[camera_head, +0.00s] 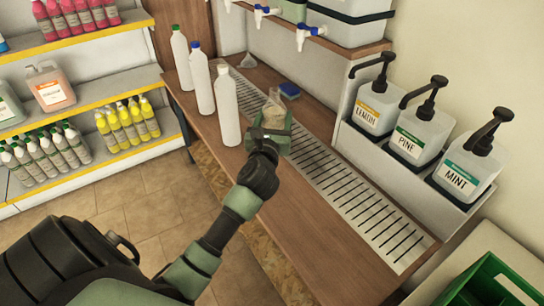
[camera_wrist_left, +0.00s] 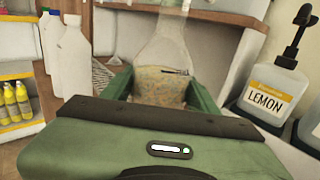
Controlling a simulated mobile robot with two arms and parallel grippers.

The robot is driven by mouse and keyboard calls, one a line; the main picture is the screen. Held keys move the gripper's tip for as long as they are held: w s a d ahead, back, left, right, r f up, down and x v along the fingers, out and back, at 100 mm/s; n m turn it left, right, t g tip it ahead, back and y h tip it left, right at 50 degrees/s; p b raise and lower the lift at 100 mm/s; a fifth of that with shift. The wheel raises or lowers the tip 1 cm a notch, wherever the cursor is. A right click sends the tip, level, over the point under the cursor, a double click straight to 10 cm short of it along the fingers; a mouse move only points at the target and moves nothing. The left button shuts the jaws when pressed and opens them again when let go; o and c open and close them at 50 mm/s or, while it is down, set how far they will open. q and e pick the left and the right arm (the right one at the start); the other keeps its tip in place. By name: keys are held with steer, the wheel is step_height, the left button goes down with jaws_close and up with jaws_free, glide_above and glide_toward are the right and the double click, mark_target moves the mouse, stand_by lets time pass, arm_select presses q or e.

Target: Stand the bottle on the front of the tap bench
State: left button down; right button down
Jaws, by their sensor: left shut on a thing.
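A clear, see-through bottle (camera_head: 273,106) is between the green fingers of my left gripper (camera_head: 271,127), which is shut on it. The bottle also shows in the left wrist view (camera_wrist_left: 163,48), upright, with its lower part partly hidden by my gripper. In the head view the bottle is over the wooden tap bench (camera_head: 205,123), beside the slotted drain strip (camera_head: 340,188). I cannot tell whether its base touches the bench. My right gripper is not in view.
Three white bottles (camera_head: 227,104) stand on the bench to the left. A blue sponge (camera_head: 289,90) lies behind. Taps (camera_head: 310,32) overhang the back. Pump jugs labelled LEMON (camera_head: 376,108), PINE and MINT stand right. The near bench surface is clear.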

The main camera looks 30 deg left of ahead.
arm_select(q)
step_height(320, 180, down, 8)
steer(key=shift+d+r+b, duration=0.1)
steer(key=shift+r+b, duration=0.05)
steer(key=shift+b, duration=1)
steer(key=shift+f, duration=0.55)
steer(key=shift+f+b, duration=1.25)
steer(key=shift+f, duration=0.7)
steer(key=shift+f, duration=0.25)
steer(key=shift+c, duration=2.1)
jaws_free()
steer(key=shift+s, duration=0.1)
steer(key=shift+r, duration=0.1)
